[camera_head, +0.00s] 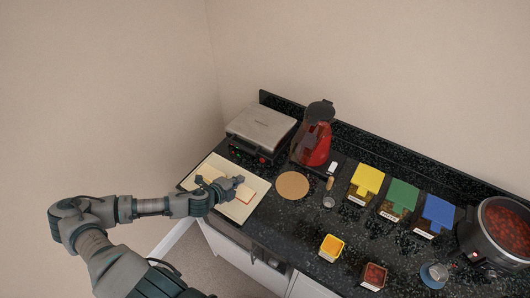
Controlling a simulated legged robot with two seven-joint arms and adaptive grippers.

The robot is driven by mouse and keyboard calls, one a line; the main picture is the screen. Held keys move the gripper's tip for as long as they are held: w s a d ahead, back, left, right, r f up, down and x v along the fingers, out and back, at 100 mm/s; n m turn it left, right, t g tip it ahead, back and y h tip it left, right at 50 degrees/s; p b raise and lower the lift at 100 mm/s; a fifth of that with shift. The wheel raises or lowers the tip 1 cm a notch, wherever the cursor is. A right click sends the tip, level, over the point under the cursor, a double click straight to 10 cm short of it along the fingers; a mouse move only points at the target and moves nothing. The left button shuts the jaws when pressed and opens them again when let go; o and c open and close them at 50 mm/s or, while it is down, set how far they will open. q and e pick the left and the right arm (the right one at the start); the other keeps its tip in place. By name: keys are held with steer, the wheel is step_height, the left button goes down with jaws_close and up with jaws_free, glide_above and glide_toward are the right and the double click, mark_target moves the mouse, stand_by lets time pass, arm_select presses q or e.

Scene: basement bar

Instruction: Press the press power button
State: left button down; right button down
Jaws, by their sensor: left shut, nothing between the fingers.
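The press (262,127) is a silver-lidded machine with a dark base, at the back left of the counter; its lid is down. Small green and red spots show on its front; I cannot tell which is the power button. My left gripper (240,184) is shut and empty, over the cutting board and in front of the press, apart from it. My left arm comes in from the lower left. My right gripper is not in view.
A pale cutting board (212,168) with flat bread-like pieces lies under my left gripper. A red blender (316,142) stands right of the press, with a round tan mat (292,186) in front. Yellow (368,178), green (403,195) and blue (438,212) bins and a red-filled pot (505,225) stand farther right.

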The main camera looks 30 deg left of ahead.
mark_target(252, 175)
arm_select(q)
steer(key=shift+w+a+r, duration=0.15)
steer(key=shift+s, duration=0.25)
steer(key=shift+w+a, duration=0.15)
steer(key=shift+w, duration=0.2)
steer(key=x, duration=0.9)
steer(key=shift+w+f, duration=0.2)
steer(key=shift+w, duration=0.05)
steer(key=w, duration=0.3)
steer(key=shift+w+d+p, duration=0.1)
steer(key=shift+d+p, duration=0.2)
steer(key=shift+p, duration=0.1)
steer(key=shift+w, duration=0.3)
steer(key=shift+w, duration=0.1)
